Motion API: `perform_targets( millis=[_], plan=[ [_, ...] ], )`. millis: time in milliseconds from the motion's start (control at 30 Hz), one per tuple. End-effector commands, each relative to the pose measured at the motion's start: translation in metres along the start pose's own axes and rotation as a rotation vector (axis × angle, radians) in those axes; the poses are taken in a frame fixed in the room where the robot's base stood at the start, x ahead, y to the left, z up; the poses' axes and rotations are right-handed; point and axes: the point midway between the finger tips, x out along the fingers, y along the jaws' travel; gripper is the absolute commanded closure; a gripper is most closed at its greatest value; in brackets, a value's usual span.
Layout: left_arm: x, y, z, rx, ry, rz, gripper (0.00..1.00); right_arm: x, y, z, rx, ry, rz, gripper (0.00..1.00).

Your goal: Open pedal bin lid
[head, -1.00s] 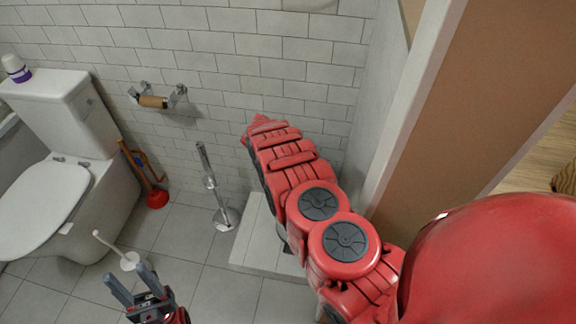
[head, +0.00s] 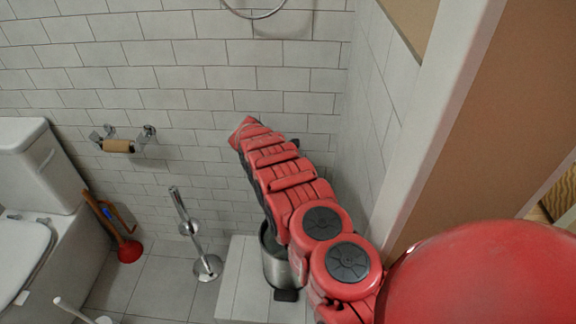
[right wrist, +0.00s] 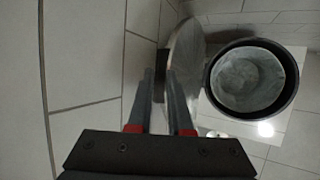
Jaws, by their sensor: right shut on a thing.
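The pedal bin (head: 276,265) is a metal cylinder on a low white ledge, partly hidden behind my right arm in the head view. In the right wrist view its round dark rim (right wrist: 291,100) shows from above, with a pale liner (right wrist: 250,78) inside. The lid (right wrist: 187,58) is raised off the opening and stands nearly edge-on beside it. My right gripper (right wrist: 161,76) is shut on the lid, its fingers at the lid's edge. In the head view the fingers are hidden by the arm. My left gripper is out of view.
A tiled wall stands close behind the bin, and a door frame (head: 440,120) is at the right. A metal stand (head: 190,225), a red plunger (head: 129,249) and a toilet (head: 40,170) are to the left. Floor between them is clear.

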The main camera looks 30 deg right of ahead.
Motion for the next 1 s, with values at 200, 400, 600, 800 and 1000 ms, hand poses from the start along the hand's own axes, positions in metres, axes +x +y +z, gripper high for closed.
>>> perform_targets(
  millis=[200,400,600,800,1000],
  plan=[
    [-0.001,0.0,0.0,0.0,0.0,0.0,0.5,0.004,-0.005,0.001,-0.001,-0.004,-0.01,1.0],
    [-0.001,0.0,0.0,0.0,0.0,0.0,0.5,0.004,-0.006,0.001,-0.002,-0.005,-0.011,0.68],
    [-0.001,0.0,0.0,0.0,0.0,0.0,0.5,0.004,-0.005,0.001,-0.001,-0.004,-0.009,0.64],
    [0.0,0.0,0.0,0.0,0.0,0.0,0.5,0.002,-0.003,0.001,-0.001,-0.002,-0.005,0.64],
    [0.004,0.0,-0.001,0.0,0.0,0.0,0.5,-0.01,-0.001,0.001,-0.002,-0.003,-0.004,0.64]
  ],
)
